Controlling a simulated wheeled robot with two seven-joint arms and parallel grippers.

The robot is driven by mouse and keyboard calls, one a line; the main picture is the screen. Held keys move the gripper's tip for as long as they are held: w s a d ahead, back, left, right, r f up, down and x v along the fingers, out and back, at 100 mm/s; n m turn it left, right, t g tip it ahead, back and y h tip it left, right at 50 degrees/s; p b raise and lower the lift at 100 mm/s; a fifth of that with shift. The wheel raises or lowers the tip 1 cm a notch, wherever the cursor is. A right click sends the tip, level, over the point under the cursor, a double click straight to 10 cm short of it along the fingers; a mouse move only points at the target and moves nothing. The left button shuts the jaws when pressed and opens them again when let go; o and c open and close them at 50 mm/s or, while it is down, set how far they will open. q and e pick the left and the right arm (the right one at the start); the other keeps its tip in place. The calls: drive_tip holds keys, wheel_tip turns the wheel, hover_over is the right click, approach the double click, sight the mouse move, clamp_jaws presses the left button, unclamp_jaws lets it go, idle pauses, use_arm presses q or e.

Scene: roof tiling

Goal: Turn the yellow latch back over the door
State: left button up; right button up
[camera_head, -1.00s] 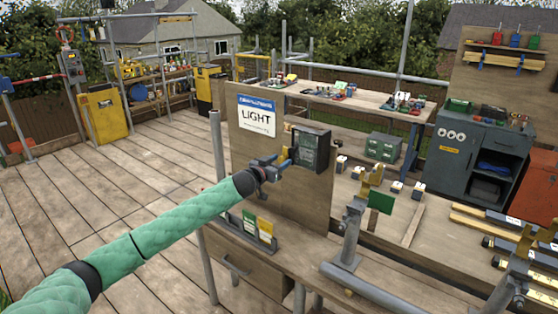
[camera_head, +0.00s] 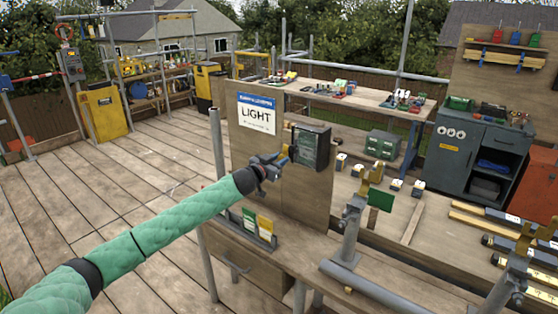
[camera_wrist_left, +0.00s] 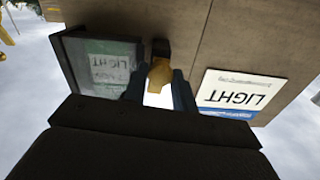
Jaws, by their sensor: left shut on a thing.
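The door (camera_head: 306,149) is a dark glazed panel on the front of a small dark box on the wooden board. It looks closed, and the glass reflects the LIGHT sign in the left wrist view (camera_wrist_left: 98,68). The yellow latch (camera_wrist_left: 159,74) is between the door and the sign, beside the door's edge, below a dark block on the board. My left gripper (camera_head: 278,160) is at the board just left of the door. In the left wrist view its two dark fingers (camera_wrist_left: 159,90) are shut on the latch, one on each side. In the head view the gripper mostly hides the latch.
The LIGHT sign (camera_head: 257,115) is on the board left of the box. A rack of green and yellow cards (camera_head: 258,228) stands below my left arm. A grey clamp stand with a green plate (camera_head: 380,201) is on the bench to the right.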

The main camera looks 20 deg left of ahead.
use_arm(q)
drive_tip(key=m, duration=0.7)
drive_tip(key=shift+m, duration=1)
drive_tip(key=m, duration=0.2)
drive_tip(key=shift+d+m+p, duration=0.1)
drive_tip(key=shift+m+p, duration=0.2)
drive_tip(key=shift+p, duration=0.1)
drive_tip(key=m, duration=0.2)
drive_tip(key=shift+m, duration=0.3)
drive_tip(key=shift+f+m+p, duration=0.15)
drive_tip(key=shift+m+p, duration=0.15)
drive_tip(key=shift+m, duration=0.9)
use_arm(e)
drive_tip(key=f, duration=0.1)
drive_tip(key=s+d+f, duration=0.1)
drive_tip(key=shift+s+d+f, duration=0.1)
drive_tip(key=shift+s+f, duration=0.15)
drive_tip(key=shift+f, duration=0.2)
drive_tip(key=shift+w+a, duration=0.2)
drive_tip(key=shift+w, duration=0.05)
